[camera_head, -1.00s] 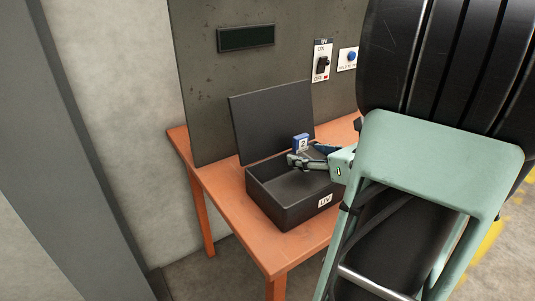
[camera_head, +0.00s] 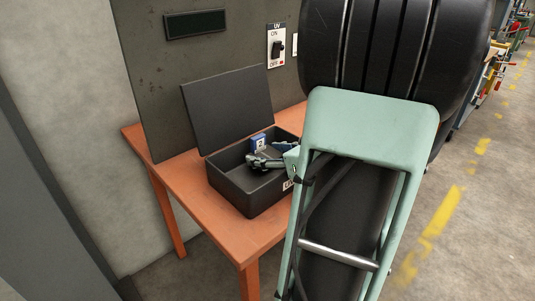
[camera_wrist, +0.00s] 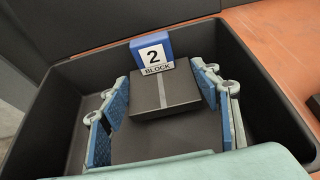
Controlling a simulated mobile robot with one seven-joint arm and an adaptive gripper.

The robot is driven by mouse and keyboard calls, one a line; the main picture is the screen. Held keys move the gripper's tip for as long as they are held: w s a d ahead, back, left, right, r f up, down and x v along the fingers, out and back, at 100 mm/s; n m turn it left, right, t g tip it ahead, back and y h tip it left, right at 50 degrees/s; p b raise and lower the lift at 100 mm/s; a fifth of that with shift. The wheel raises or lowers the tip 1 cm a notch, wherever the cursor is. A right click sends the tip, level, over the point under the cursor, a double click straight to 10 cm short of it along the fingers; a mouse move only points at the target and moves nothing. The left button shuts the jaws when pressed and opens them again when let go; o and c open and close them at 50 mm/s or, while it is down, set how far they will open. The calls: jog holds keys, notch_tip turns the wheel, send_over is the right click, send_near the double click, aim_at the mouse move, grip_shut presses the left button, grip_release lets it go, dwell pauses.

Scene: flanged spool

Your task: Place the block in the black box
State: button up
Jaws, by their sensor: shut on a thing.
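The block (camera_wrist: 165,98) is dark with a grey stripe, and a blue sign reading "2 BLOCK" (camera_wrist: 152,54) stands at its far side. The sign also shows in the head view (camera_head: 258,141). My gripper (camera_head: 266,161) is shut on the block, with blue pads on its left and right sides in the wrist view. The block is within the walls of the open black box (camera_head: 247,202); I cannot tell whether it touches the floor. The box's lid (camera_head: 228,107) stands upright at the back. My arm hides the box's right part in the head view.
The box stands on an orange table (camera_head: 188,186). A dark panel (camera_head: 150,75) behind it carries a UV ON/OFF switch (camera_head: 277,47). A grey wall is at the left. Open floor with yellow markings (camera_head: 440,222) lies to the right.

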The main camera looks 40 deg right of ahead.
jog(key=o, duration=1.7)
jog(key=shift+f, duration=0.15)
jog(key=shift+r+p, duration=0.3)
jog(key=shift+r, duration=0.05)
jog(key=p+v, duration=0.1)
jog(key=v, duration=0.2)
jog(key=p+v, duration=0.1)
jog(key=v, duration=0.3)
jog(key=p+v, duration=0.2)
jog(key=v, duration=0.2)
jog(key=shift+s+r, duration=0.1)
jog(key=shift+r, duration=0.25)
jog(key=shift+s+r, duration=0.1)
jog(key=shift+s, duration=0.3)
jog(key=shift+w, duration=0.1)
